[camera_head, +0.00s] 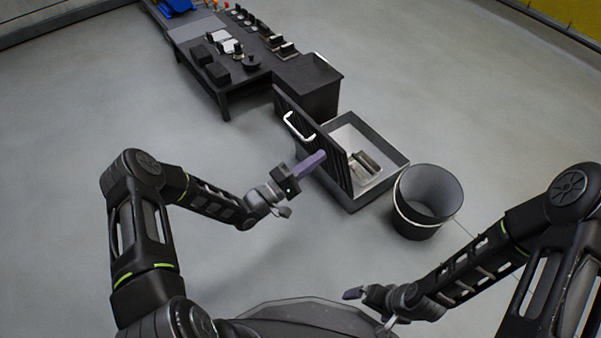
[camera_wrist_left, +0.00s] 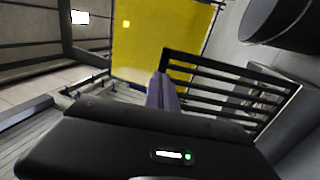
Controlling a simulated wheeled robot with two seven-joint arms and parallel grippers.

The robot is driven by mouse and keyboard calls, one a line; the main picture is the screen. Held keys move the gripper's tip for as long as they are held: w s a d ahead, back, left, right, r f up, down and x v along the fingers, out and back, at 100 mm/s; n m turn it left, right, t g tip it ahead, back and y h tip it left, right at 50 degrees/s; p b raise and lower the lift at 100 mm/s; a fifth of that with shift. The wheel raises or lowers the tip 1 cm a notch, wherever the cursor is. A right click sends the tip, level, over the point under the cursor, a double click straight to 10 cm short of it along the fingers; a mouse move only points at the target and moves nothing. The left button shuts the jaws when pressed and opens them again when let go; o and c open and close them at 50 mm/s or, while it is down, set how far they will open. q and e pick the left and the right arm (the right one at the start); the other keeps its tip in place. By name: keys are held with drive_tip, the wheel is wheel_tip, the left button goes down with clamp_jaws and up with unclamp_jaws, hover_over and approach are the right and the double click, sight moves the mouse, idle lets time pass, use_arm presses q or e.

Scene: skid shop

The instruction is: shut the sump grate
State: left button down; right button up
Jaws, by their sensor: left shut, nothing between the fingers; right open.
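The sump grate (camera_head: 315,140) is a dark slatted panel with a white handle (camera_head: 298,127). It stands raised, near upright, along the left side of the grey sump box (camera_head: 396,152). In the left wrist view the grate's dark bars (camera_wrist_left: 222,88) show just beyond the fingers. My left gripper (camera_head: 318,158) is shut and empty, its purple fingers close to the grate's outer face near its lower right part. Whether they touch it I cannot tell. The fingers also show in the left wrist view (camera_wrist_left: 162,92). My right gripper (camera_head: 352,293) is low at the right, away from the grate, and open.
A black bucket (camera_head: 424,204) stands close to the right of the sump box. Small dark and pale items (camera_head: 368,160) lie inside the box. A dark bench (camera_head: 228,90) with several parts on it and a cabinet (camera_head: 310,85) stand behind. The floor on the left is clear.

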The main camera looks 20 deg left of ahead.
sight(334, 146)
use_arm(q)
drive_tip(key=shift+x, duration=1.45)
drive_tip(key=shift+r, duration=0.1)
